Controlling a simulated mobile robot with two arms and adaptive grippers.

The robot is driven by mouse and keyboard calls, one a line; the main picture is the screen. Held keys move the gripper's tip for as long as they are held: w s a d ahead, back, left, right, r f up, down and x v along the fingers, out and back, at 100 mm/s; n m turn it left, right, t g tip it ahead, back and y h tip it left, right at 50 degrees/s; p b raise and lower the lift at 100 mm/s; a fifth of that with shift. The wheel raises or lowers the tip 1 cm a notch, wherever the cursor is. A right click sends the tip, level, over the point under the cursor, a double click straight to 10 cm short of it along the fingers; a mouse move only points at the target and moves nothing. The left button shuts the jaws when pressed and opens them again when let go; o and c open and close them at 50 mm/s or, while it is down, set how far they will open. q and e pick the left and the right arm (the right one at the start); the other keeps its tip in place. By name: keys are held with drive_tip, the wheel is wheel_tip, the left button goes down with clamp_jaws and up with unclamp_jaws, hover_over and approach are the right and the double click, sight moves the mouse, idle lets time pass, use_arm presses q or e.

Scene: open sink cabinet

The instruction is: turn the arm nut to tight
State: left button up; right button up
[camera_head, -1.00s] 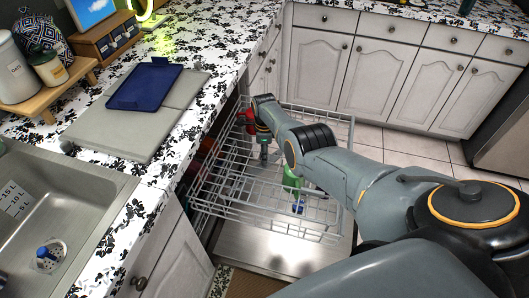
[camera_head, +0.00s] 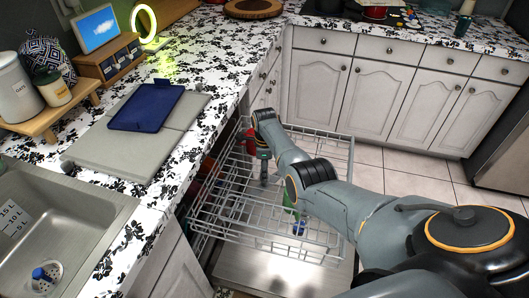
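My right arm comes in from the right and reaches over the pulled-out wire dish rack (camera_head: 225,205). Its end points down into the rack's far left part, where my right gripper (camera_head: 264,176) shows small and dark. I cannot tell whether its fingers are open or shut, or whether they touch anything. I cannot make out the arm nut; it may be hidden by the arm or rack. A red object (camera_head: 248,135) is just left of the arm's end. A green piece (camera_head: 289,201) and a small blue-and-white piece (camera_head: 299,228) show lower in the rack. My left gripper is out of view.
The open metal door (camera_head: 275,268) lies below the rack. The patterned counter holds a grey board (camera_head: 125,145) with a blue tray (camera_head: 148,106), beside the sink (camera_head: 75,215). White cabinets (camera_head: 370,95) stand behind. Tiled floor (camera_head: 420,165) is clear to the right.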

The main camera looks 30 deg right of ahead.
wheel_tip(320, 180, up, 9)
drive_tip(key=shift+r, duration=0.2)
idle(0.6)
